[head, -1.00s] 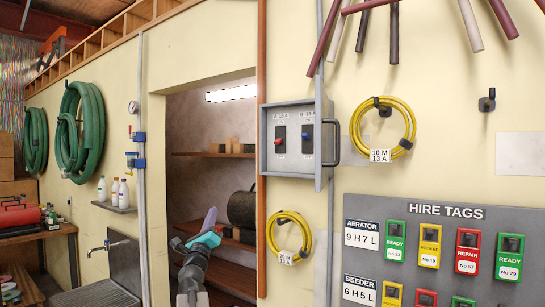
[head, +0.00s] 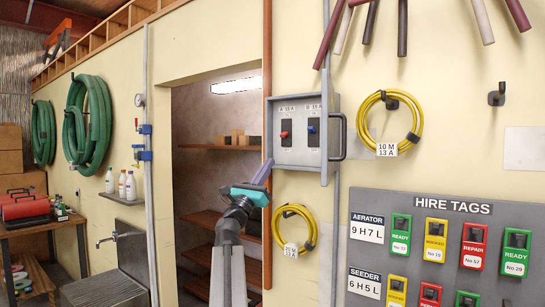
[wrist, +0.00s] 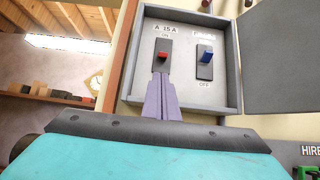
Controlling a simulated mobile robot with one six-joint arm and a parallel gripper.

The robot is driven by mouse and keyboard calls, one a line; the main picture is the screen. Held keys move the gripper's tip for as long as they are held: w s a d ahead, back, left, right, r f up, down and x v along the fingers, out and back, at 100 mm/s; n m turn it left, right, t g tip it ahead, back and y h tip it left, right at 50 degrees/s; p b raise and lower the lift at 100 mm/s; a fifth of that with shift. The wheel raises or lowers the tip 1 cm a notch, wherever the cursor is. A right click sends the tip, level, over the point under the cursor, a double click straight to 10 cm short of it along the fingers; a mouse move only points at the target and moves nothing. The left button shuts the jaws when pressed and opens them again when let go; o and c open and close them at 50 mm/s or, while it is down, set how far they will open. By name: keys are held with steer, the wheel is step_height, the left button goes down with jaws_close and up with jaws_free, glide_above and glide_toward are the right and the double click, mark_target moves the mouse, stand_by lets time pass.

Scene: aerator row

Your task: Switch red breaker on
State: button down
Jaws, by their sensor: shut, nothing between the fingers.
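The red breaker (head: 284,134) is the left switch in the open grey breaker box (head: 329,150) on the wall. In the wrist view its red lever (wrist: 163,55) sits on a black plate, with "A 15 A" and "ON" above; I cannot tell its position for sure. My gripper (head: 267,166) is shut and empty, at the box's lower left. In the wrist view its purple fingers (wrist: 162,78) point up, with tips just below the red lever and over the label area beneath it. I cannot tell whether they touch.
A blue breaker (wrist: 208,57) is right of the red one, with "OFF" below it. The box door (wrist: 280,60) stands open on the right. A yellow cable coil (head: 295,230) hangs below the box, another (head: 389,122) to its right. A doorway with shelves (head: 215,147) is on the left.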

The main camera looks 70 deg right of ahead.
mark_target(284, 134)
steer(key=shift+p+x, duration=2.05)
steer(key=shift+x, duration=2.8)
steer(key=shift+s+a, duration=0.15)
steer(key=shift+a, duration=0.4)
steer(key=shift+d, duration=0.35)
steer(key=shift+r, duration=0.15)
